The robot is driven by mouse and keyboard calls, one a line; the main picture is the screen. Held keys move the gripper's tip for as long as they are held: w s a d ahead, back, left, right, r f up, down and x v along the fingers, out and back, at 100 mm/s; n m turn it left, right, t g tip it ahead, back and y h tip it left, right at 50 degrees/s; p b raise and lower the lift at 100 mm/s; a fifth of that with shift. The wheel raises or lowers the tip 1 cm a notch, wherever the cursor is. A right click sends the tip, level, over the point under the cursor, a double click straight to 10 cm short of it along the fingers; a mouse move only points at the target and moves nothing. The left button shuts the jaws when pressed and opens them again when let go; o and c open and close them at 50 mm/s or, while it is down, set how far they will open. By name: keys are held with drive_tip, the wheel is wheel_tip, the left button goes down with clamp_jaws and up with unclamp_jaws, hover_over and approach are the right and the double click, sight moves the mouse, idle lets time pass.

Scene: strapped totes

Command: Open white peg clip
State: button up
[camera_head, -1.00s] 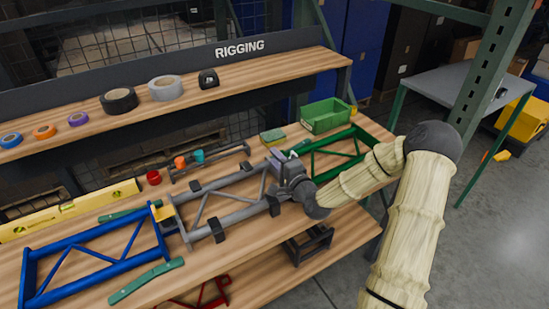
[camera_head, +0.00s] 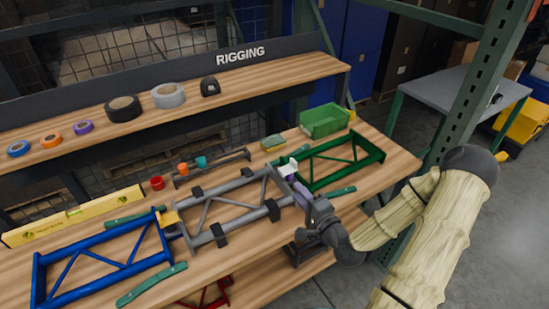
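A white clip (camera_head: 287,165) shows at the joint between the grey frame (camera_head: 238,199) and the green frame (camera_head: 344,160) on the workbench. It stands at the top end of a purple piece (camera_head: 297,182). I cannot tell from its small size whether it is open. My gripper (camera_head: 305,196) is on the near right side of the joint, just below the white clip in the picture, and covers part of the joint. Its fingers are too small and dark to tell whether they are apart, or whether they touch the purple piece.
A yellow clip (camera_head: 168,216) sits where the blue frame (camera_head: 103,258) meets the grey frame. A green bin (camera_head: 325,119), red, orange and teal cups, and a yellow level (camera_head: 75,215) stand behind. Tape rolls line the shelf above.

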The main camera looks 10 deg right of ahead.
drive_tip(key=p+v, duration=0.2)
drive_tip(key=p, duration=0.1)
drive_tip(key=shift+s+d, duration=0.1)
drive_tip(key=shift+s, duration=0.2)
